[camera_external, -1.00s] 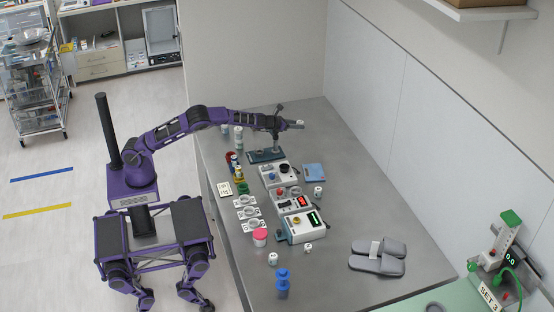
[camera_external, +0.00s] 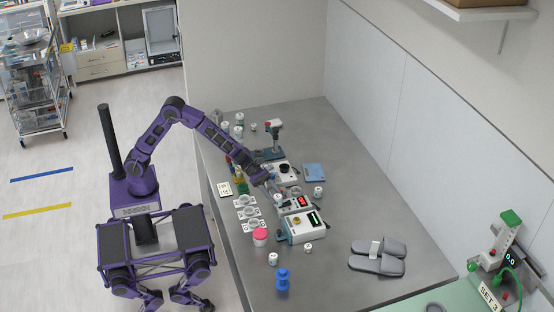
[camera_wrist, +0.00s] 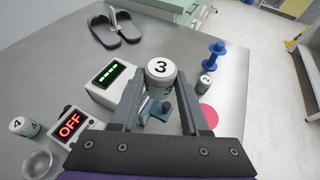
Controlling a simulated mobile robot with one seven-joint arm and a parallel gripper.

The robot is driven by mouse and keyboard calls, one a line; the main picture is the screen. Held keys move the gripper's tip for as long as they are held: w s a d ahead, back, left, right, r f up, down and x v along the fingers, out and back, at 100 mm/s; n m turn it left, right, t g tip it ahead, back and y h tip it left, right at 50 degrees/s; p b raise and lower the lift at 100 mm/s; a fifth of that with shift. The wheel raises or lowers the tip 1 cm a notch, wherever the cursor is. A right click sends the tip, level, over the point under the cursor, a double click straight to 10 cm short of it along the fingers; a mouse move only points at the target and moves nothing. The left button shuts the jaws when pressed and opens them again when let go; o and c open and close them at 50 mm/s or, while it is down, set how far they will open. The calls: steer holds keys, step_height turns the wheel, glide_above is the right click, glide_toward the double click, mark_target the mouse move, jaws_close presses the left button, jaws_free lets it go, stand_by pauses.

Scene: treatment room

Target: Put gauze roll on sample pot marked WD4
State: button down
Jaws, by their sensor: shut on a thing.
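My gripper (camera_external: 272,188) is low over the table's equipment row, beside the device with the red display. I cannot tell whether this cylinder is the gauze roll. Similar numbered pots stand on the table: one marked 4 (camera_wrist: 22,127) and one marked 2 (camera_wrist: 205,80). No mark WD4 is readable, so I cannot tell which pot bears it.
A device with a green display (camera_external: 301,226) and a device reading OFF (camera_wrist: 70,126) are close by. Table right of the devices is mostly clear.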

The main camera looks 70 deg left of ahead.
steer(key=s+d+m+g, duration=0.3)
steer(key=s+d, duration=0.2)
steer(key=s, duration=0.4)
steer(key=b, duration=0.2)
glide_above(258, 230)
steer(key=shift+g+h, duration=0.3)
steer(key=shift+h, duration=0.1)
step_height(258, 230, down, 5)
steer(key=shift+r, duration=0.15)
steer(key=shift+f, duration=2.2)
steer(key=shift+w+f, duration=0.1)
steer(key=shift+f, duration=0.05)
steer(key=shift+c, duration=2)
jaws_free()
